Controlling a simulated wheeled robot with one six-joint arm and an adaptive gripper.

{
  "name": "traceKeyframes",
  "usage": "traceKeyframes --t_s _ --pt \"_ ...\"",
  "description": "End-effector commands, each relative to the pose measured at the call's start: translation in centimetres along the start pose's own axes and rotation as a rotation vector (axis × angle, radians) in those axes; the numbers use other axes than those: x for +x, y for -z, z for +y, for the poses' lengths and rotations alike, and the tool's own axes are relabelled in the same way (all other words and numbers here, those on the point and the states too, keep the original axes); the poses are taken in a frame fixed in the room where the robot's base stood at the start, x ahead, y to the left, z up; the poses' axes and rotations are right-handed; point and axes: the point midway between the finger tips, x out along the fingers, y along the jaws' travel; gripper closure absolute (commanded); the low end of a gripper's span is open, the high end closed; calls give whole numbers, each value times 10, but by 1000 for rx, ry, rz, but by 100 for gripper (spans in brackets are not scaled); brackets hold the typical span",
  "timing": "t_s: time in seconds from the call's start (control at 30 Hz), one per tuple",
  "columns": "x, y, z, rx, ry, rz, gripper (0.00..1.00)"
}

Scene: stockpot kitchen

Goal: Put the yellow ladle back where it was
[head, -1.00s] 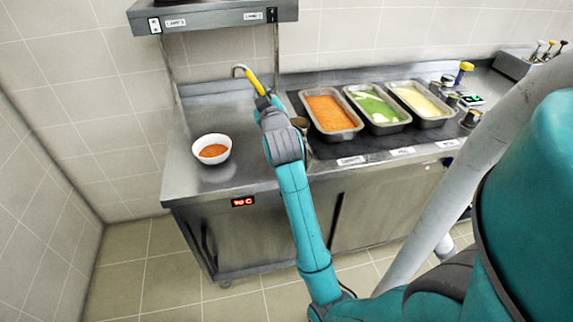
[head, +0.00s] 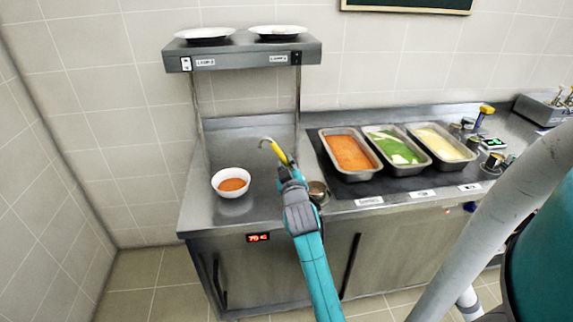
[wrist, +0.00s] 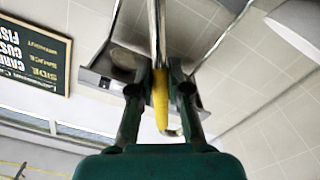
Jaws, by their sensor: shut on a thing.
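The yellow ladle (head: 278,151) is in my gripper (head: 287,168), in the air above the counter's left part. Its hooked metal end points up and left. A round metal cup at the gripper's lower right (head: 317,190) looks like the ladle's bowl. In the wrist view, my gripper (wrist: 160,92) is shut on the yellow handle (wrist: 160,103), and the metal shaft runs to the top edge. Three trays stand to the right: orange (head: 348,153), green (head: 394,147) and pale yellow (head: 440,142). I cannot tell which place the ladle came from.
A white bowl of orange food (head: 231,183) stands on the counter left of my gripper. A shelf (head: 240,55) with two plates is above the counter. Another yellow-handled tool (head: 486,110) and small pots stand right of the trays. A holder with utensils (head: 545,108) is far right.

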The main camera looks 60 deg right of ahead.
Motion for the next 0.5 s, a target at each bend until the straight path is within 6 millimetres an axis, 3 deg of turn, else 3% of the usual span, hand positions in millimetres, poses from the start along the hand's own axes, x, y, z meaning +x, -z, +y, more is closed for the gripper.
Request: traceKeyframes --t_s 0.27,0.3,0.37,0.5 --pt "0 -2 -1 -1 0 0 100" --pt "0 -2 -1 0 0 -1 74" --pt "0 -2 -1 0 0 -1 59" --pt "0 -2 -1 0 0 -1 59"
